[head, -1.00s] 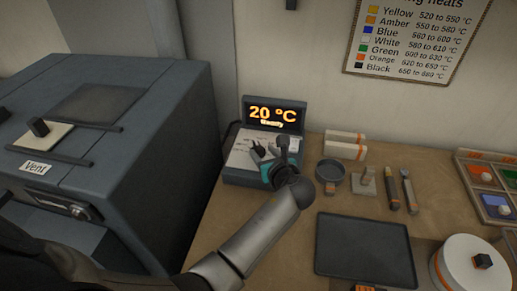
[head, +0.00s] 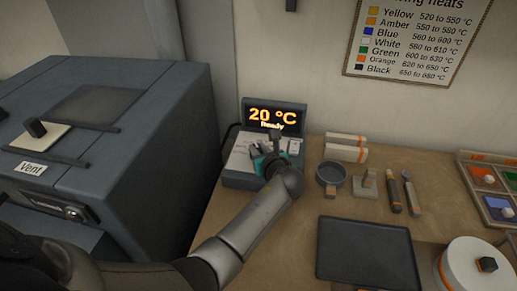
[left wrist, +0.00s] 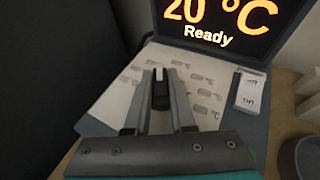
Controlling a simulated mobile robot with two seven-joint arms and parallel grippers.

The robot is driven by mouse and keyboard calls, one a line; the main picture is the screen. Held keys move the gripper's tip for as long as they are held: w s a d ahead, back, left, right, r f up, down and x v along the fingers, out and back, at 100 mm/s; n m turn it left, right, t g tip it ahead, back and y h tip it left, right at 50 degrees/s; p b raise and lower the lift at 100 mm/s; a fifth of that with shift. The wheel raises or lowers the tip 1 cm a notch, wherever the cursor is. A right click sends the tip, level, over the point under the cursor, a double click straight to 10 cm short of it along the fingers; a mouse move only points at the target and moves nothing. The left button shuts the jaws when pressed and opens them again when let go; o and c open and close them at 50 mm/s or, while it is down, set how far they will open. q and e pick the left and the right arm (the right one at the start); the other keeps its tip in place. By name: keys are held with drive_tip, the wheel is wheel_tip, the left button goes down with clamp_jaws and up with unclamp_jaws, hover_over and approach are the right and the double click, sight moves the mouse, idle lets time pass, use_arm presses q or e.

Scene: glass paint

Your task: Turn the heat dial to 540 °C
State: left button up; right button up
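The control box (head: 240,180) stands beside the kiln, its display (head: 273,117) reading "20 °C" and "Ready". The heat dial (left wrist: 160,94) is a dark knob with a pale mark at its far end, on the pale printed panel (left wrist: 115,98). My left gripper (head: 262,148) is over the panel; in the left wrist view its two fingers (left wrist: 160,82) stand on either side of the dial and appear to touch it. The scale numbers around the dial are too small to read. My right gripper is not in view.
A white switch (left wrist: 250,94) marked "on" sits right of the dial. The grey kiln (head: 150,150) fills the left side. Right of the box are a small round dish (head: 331,176), rolls (head: 346,154), tools and a dark tray (head: 365,250). A heat chart (head: 415,40) hangs on the wall.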

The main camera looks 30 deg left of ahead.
use_arm(q)
clamp_jaws()
idle(0.3)
drive_tip(key=n+g+y, duration=0.1)
drive_tip(key=n+g+b, duration=0.1)
drive_tip(key=shift+w+d+f+n+g+y, duration=0.1)
drive_tip(key=shift+w+n+g+y, duration=0.05)
drive_tip(key=shift+n+g+y, duration=0.2)
drive_tip(key=shift+n+g+y+b, duration=0.75)
drive_tip(key=shift+n+g+b, duration=0.85)
drive_tip(key=shift+b, duration=0.35)
drive_tip(key=o, duration=0.5)
unclamp_jaws()
drive_tip(key=shift+o, duration=0.2)
